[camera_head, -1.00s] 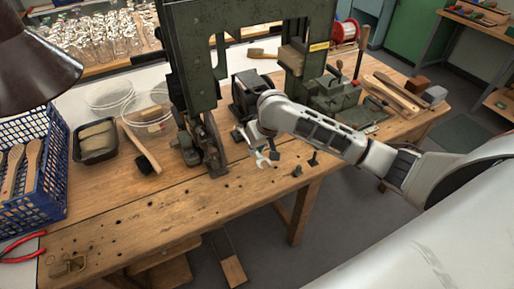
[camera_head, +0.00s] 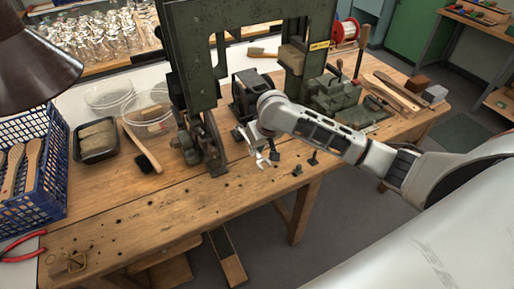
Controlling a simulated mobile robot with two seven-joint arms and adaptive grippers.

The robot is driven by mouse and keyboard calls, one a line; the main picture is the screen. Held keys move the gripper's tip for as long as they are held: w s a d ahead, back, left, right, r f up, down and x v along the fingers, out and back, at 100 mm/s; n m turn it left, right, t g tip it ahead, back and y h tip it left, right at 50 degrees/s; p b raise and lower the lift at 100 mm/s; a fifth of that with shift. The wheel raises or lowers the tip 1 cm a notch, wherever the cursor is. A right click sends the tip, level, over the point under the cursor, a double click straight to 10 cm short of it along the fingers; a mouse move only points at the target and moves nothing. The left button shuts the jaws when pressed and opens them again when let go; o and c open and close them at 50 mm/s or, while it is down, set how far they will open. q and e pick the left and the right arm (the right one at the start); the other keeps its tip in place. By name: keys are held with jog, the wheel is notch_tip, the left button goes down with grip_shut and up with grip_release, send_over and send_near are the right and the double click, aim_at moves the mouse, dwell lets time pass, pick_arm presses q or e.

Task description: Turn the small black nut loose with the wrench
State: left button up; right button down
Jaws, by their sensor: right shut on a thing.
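My right gripper (camera_head: 257,141) reaches over the bench from the right, beside the green tufting machine's frame. It is shut on a small silver wrench (camera_head: 262,163), whose open-ended jaw points down toward the bench top. Much of the wrench is hidden by the gripper. A small dark piece (camera_head: 274,157) shows right beside the wrench's jaw; I cannot tell whether it is the nut or whether the jaw touches it. Two more small black parts, one low (camera_head: 297,170) and one upright (camera_head: 313,159), stand on the bench to the right. My left gripper is not in view.
The green machine frame (camera_head: 187,60) stands close left of the gripper. A brush (camera_head: 141,150), a black tray (camera_head: 97,155), clear bowls and a blue crate (camera_head: 57,180) are at left. A green vise-like device (camera_head: 335,93) is at right. The front bench top is mostly clear.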

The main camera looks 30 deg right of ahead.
jog(key=shift+f, duration=0.5)
dwell(0.3)
jog(key=shift+w+d+n, duration=0.1)
jog(key=shift+d+n, duration=0.5)
jog(key=shift+d, duration=0.25)
